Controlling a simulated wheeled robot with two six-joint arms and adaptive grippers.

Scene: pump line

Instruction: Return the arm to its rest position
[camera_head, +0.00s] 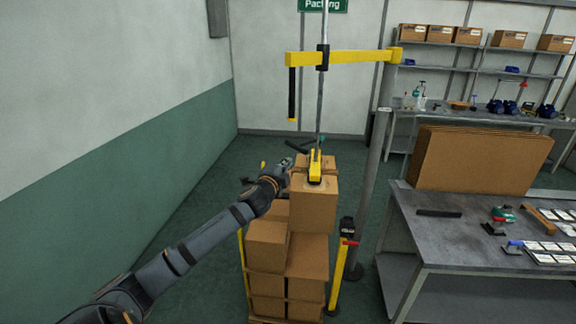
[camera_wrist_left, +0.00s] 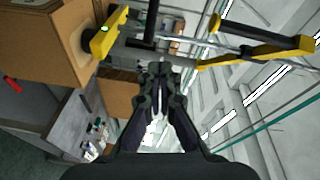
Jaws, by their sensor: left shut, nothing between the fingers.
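My left arm comes in from the lower left of the head view. Its gripper (camera_head: 287,166) is beside the top of the carton stack, left of the yellow lifting tool (camera_head: 315,167). In the left wrist view my left gripper (camera_wrist_left: 160,70) has its fingers together with nothing between them. The yellow tool (camera_wrist_left: 105,34) stands apart from the fingers in that view, against the face of a carton (camera_wrist_left: 45,45). In the head view the tool rests on the top carton (camera_head: 313,207). My right gripper is not in view.
Several cartons (camera_head: 267,243) are stacked below the gripper. A yellow jib arm (camera_head: 345,57) with a hanging black handle (camera_head: 292,95) is above, on a grey post (camera_head: 373,185). A workbench (camera_head: 405,215) stands right. Floor left of the stack is clear.

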